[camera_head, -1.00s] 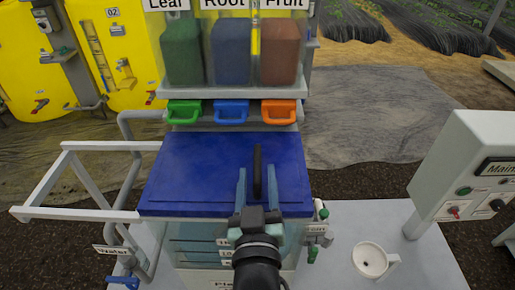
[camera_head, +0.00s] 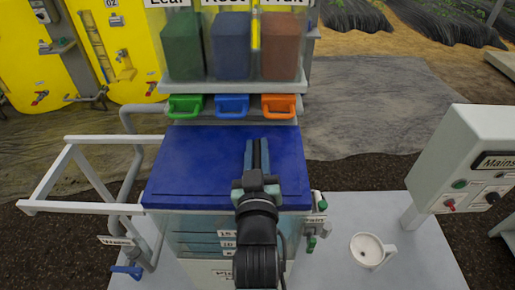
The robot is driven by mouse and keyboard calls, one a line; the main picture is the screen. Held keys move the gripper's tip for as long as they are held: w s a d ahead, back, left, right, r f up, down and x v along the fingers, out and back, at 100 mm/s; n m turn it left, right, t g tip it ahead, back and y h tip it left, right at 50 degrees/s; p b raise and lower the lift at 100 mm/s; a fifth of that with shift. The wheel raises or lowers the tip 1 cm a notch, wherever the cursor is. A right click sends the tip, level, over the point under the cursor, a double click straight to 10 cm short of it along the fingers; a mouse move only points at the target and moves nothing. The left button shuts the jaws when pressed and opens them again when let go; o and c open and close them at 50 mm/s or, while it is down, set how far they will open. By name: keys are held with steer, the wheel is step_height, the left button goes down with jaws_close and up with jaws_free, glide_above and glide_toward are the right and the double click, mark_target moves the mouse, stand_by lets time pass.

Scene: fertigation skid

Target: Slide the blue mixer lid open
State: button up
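The blue mixer lid (camera_head: 205,165) lies flat over the top of the clear mixer tank (camera_head: 195,238) in the middle of the head view. Its dark upright handle (camera_head: 257,150) stands right of the lid's middle. My gripper (camera_head: 257,147) reaches over the lid from the front. Its two blue-grey fingers are close together, one on each side of the handle, and shut on it. The fingers and wrist hide most of the handle and part of the lid's front edge.
An empty white rail frame (camera_head: 95,205) extends left from the tank at lid height. Green (camera_head: 185,106), blue (camera_head: 232,106) and orange (camera_head: 278,106) handles sit behind the lid under the hoppers. A white cup (camera_head: 370,250) and control box (camera_head: 470,165) stand right.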

jaws_close()
stand_by(0.8)
stand_by(0.5)
